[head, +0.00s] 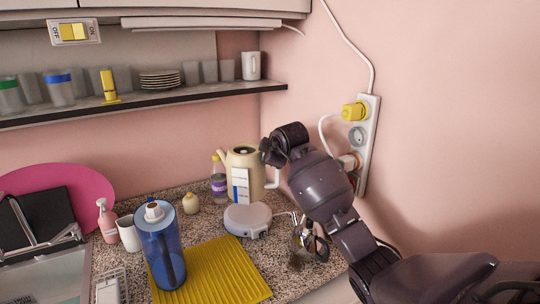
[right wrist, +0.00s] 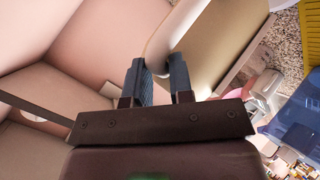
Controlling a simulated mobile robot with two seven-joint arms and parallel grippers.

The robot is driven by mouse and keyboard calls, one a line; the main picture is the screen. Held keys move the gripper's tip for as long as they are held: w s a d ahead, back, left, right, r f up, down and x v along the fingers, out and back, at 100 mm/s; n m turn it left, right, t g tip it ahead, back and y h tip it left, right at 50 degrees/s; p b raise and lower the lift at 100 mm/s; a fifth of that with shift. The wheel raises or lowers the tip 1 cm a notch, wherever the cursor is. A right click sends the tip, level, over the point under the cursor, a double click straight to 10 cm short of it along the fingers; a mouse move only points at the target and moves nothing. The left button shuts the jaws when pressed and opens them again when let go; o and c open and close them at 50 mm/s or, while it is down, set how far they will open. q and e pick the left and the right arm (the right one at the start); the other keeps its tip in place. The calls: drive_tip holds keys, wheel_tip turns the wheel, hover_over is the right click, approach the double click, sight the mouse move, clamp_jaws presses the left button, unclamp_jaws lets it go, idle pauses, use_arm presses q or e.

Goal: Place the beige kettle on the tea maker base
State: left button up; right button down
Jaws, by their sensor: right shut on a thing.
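The beige kettle (head: 243,162) is upright in the head view, spout to the left, with a white and blue panel on its front. The tea maker base (head: 247,220), a pale round disc, sits on the counter just in front of and below it. I cannot tell whether the kettle touches the counter. My right gripper (right wrist: 158,80) is shut on the kettle's handle (right wrist: 166,42), with the kettle's body (right wrist: 218,45) beyond it in the right wrist view. In the head view my right arm hides the fingers. My left gripper is not in view.
A purple-labelled bottle (head: 219,181) is close left of the kettle. A small beige jar (head: 191,203) is farther left. A socket strip (head: 367,145) is on the right wall.

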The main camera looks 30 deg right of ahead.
wheel_tip(320, 180, down, 6)
drive_tip(key=b, duration=0.3)
drive_tip(key=shift+b, duration=0.4)
drive_tip(key=shift+f, duration=0.55)
idle(0.4)
drive_tip(key=c, duration=0.9)
unclamp_jaws()
drive_tip(key=shift+f, duration=0.15)
drive_tip(key=v, duration=1.1)
